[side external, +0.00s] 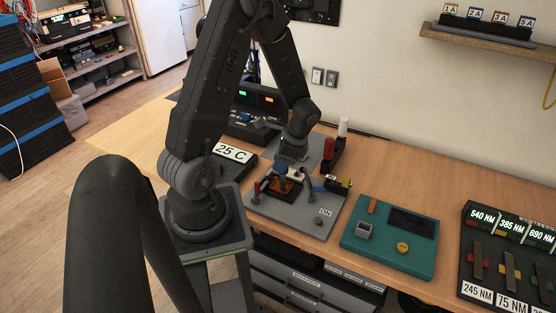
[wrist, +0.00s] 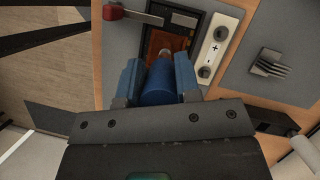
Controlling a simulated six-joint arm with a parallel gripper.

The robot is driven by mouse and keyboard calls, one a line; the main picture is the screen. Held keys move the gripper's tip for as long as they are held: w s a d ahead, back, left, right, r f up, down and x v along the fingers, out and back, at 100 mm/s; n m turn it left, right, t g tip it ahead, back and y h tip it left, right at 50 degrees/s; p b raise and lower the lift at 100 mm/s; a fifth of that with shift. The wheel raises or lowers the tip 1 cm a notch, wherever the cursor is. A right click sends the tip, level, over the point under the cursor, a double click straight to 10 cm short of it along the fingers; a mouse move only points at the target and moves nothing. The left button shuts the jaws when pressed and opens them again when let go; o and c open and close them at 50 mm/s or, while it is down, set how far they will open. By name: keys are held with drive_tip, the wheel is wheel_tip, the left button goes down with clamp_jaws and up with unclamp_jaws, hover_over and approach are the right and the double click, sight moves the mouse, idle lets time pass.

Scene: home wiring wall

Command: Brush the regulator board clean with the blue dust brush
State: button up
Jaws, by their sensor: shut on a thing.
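The regulator board (wrist: 158,45), an orange-brown board in a dark frame, lies below my gripper in the wrist view. It shows small in the side external view (side external: 286,187) on a grey base plate (side external: 290,218). My gripper (wrist: 159,70) is shut on the blue dust brush (wrist: 157,88), whose blue handle sits between the two blue fingers. The brush's far end points at the board and covers part of it. Whether the bristles touch the board I cannot tell. In the side external view the gripper and brush are too small and dark to make out clearly.
A white part with a plus mark (wrist: 214,48) lies right of the board, and a red-handled lever (wrist: 116,12) stands at its upper left. A teal panel (side external: 418,259) and a wavelength rack (side external: 508,240) lie further right. A "25 C" display (side external: 232,152) stands left.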

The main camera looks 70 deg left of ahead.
drive_tip(key=shift+w+d, duration=0.25)
drive_tip(key=shift+s+a, duration=0.15)
drive_tip(key=shift+s+a+r, duration=0.1)
drive_tip(key=shift+s+a, duration=0.4)
drive_tip(key=shift+s, duration=0.05)
drive_tip(key=shift+w+d, duration=0.15)
drive_tip(key=shift+w, duration=0.05)
idle(0.4)
drive_tip(key=shift+w+d, duration=0.5)
drive_tip(key=shift+s+a, duration=0.1)
drive_tip(key=shift+s+a, duration=0.55)
drive_tip(key=shift+s, duration=0.05)
